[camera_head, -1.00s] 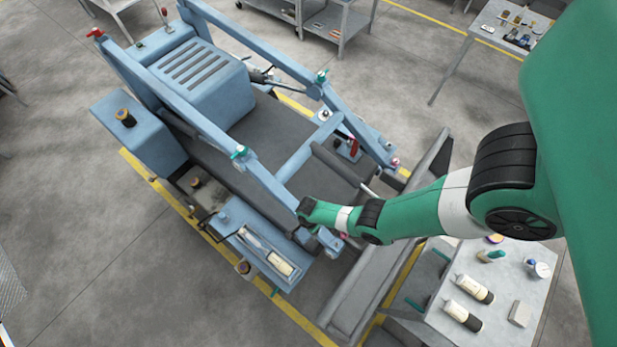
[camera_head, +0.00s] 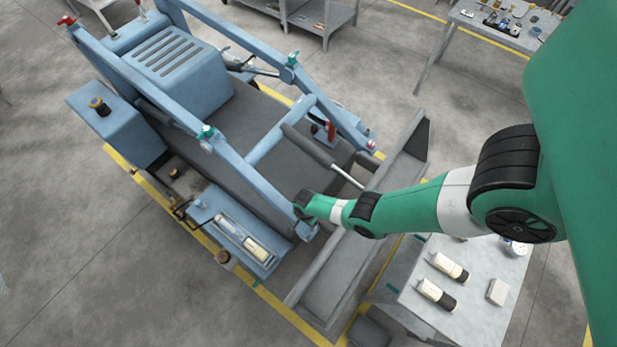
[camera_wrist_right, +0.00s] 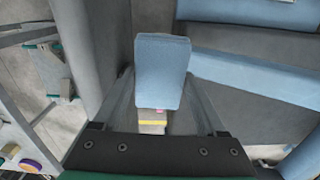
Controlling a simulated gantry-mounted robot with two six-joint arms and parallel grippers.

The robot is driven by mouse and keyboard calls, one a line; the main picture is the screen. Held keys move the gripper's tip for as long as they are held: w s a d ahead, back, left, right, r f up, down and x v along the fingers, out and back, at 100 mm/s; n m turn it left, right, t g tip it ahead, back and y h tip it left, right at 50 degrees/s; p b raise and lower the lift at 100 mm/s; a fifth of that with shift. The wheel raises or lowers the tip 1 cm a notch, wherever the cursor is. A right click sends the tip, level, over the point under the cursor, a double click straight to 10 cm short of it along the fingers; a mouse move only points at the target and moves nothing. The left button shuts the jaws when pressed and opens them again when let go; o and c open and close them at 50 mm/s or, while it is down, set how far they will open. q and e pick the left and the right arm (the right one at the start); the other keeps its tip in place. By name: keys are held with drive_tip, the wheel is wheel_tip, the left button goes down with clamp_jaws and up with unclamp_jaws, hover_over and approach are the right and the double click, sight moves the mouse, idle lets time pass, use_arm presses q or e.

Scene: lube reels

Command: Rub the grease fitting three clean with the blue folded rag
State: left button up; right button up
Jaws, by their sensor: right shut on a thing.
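My right gripper (camera_wrist_right: 165,100) is shut on the blue folded rag (camera_wrist_right: 160,70), which stands up between its fingers in the right wrist view. In the head view my right arm reaches left to the lower front end of the blue loader arm (camera_head: 262,185); its fingers and the rag cannot be made out there. Just below the rag in the wrist view is a small pink and yellow part (camera_wrist_right: 153,117), partly covered. Whether it is grease fitting three, and whether the rag touches it, I cannot tell. My left gripper is not in view.
The loader machine carries teal-capped fittings (camera_head: 293,59) and a red one (camera_head: 68,20). Its grey bucket (camera_head: 345,280) lies below my arm. A grey table (camera_head: 465,320) with bottles (camera_head: 436,295) stands at lower right. Open floor lies at left.

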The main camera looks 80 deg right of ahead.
drive_tip(key=shift+w+d+f, duration=0.15)
drive_tip(key=shift+f, duration=0.4)
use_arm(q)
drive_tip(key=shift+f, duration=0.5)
use_arm(e)
drive_tip(key=shift+r+n, duration=0.1)
drive_tip(key=shift+n, duration=0.2)
use_arm(q)
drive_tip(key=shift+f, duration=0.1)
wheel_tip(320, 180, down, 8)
drive_tip(key=b, duration=0.8)
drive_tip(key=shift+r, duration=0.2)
use_arm(e)
wheel_tip(320, 180, down, 8)
drive_tip(key=shift+r, duration=0.1)
use_arm(q)
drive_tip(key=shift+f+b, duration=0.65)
drive_tip(key=shift+b, duration=0.05)
use_arm(e)
drive_tip(key=shift+f, duration=0.65)
drive_tip(key=shift+d, duration=0.1)
drive_tip(key=shift+w+d+r, duration=0.15)
drive_tip(key=shift+w+d, duration=0.05)
drive_tip(key=shift+w, duration=0.35)
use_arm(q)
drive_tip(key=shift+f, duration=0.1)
use_arm(e)
drive_tip(key=shift+s, duration=0.1)
